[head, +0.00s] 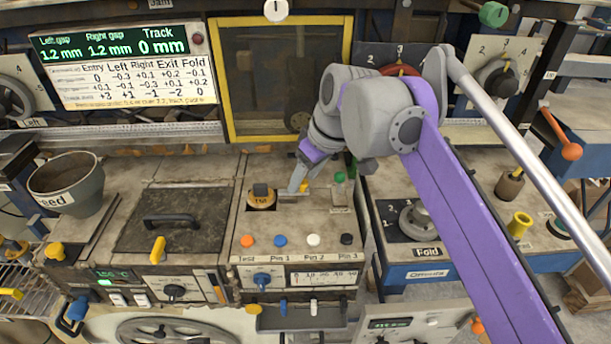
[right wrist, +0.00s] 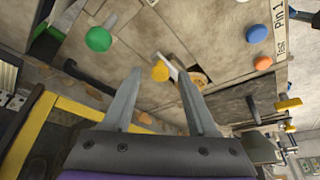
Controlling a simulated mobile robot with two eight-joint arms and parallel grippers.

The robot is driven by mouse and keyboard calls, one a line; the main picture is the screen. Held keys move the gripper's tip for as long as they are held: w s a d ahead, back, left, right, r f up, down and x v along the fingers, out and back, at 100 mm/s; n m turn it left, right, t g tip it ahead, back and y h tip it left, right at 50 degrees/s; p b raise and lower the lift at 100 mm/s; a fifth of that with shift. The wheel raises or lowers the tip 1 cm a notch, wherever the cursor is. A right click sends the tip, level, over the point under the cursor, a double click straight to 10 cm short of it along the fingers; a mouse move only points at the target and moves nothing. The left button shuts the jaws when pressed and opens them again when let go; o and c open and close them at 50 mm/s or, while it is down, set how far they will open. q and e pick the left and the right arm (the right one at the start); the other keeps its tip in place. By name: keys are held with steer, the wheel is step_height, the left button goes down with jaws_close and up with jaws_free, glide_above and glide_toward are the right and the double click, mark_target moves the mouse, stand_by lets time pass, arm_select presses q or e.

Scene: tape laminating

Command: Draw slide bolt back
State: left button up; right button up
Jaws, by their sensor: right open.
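A small yellow knob (right wrist: 160,73) with a pale rod beside it looks like the slide bolt's handle. In the right wrist view it shows between my fingertips, with a gap on both sides. In the head view the knob (head: 304,188) is partly hidden by my fingers, on the console top right of a round brass dial (head: 261,197). My right gripper (head: 294,186) is open and empty, reaching down over this spot. Its two grey fingers (right wrist: 159,82) are spread in the wrist view. Whether they touch the knob's sides or reach its depth, I cannot tell. My left gripper is not in view.
A green knob (head: 340,177) stands close to the right of the gripper. Orange, blue, white and black buttons (head: 280,240) line the console's front. A yellow-framed window (head: 232,80) rises behind. A hatch with a black handle (head: 172,219) lies left.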

jaws_close()
stand_by(1.4)
